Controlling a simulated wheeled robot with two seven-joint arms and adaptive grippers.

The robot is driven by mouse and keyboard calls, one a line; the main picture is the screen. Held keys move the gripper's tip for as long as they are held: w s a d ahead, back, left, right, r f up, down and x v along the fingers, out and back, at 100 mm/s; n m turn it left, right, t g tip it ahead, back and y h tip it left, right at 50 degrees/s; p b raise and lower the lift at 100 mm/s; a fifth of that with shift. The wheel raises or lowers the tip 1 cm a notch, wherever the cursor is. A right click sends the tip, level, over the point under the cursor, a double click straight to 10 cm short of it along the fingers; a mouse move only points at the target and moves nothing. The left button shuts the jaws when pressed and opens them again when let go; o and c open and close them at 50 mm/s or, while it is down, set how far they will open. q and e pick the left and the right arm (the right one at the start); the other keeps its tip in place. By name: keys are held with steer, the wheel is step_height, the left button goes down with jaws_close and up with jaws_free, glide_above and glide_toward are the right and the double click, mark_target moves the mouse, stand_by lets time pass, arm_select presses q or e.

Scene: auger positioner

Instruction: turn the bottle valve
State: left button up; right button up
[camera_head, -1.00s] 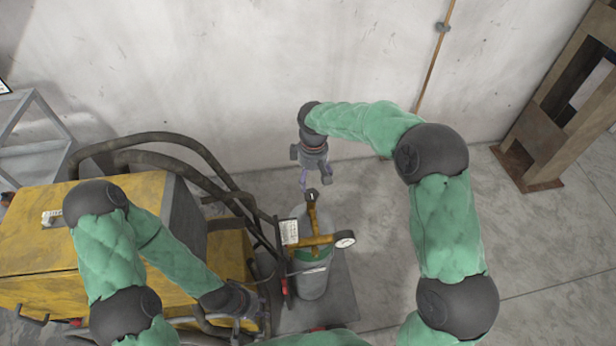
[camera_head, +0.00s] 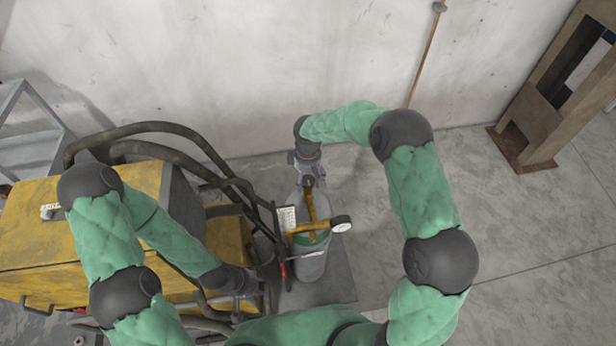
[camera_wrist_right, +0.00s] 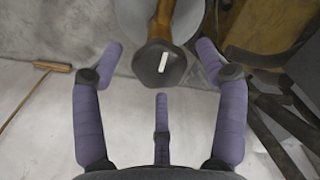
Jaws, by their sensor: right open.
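The bottle (camera_head: 311,262) is a grey-green cylinder standing beside the yellow machine. A brass fitting (camera_head: 309,207) with a round gauge (camera_head: 340,223) sits on its top. The dark valve knob (camera_head: 308,181) is at the fitting's wall-side end; in the right wrist view the knob (camera_wrist_right: 160,64) has a white mark. My right gripper (camera_head: 308,172) is at the knob, its purple fingers (camera_wrist_right: 160,78) spread open around and below it in the wrist view, with no clear contact. My left gripper (camera_head: 243,285) is by the yellow machine's right side; its finger state is unclear.
The yellow machine (camera_head: 80,230) with thick dark hoses (camera_head: 190,140) stands left of the bottle. A white label (camera_head: 287,217) hangs next to the bottle. A rusty metal stand (camera_head: 540,115) is at right. A broom (camera_head: 425,60) leans on the wall. Floor right of the bottle is clear.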

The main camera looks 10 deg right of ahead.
steer(key=shift+f, duration=0.25)
steer(key=shift+c, duration=0.3)
steer(key=c, duration=1.1)
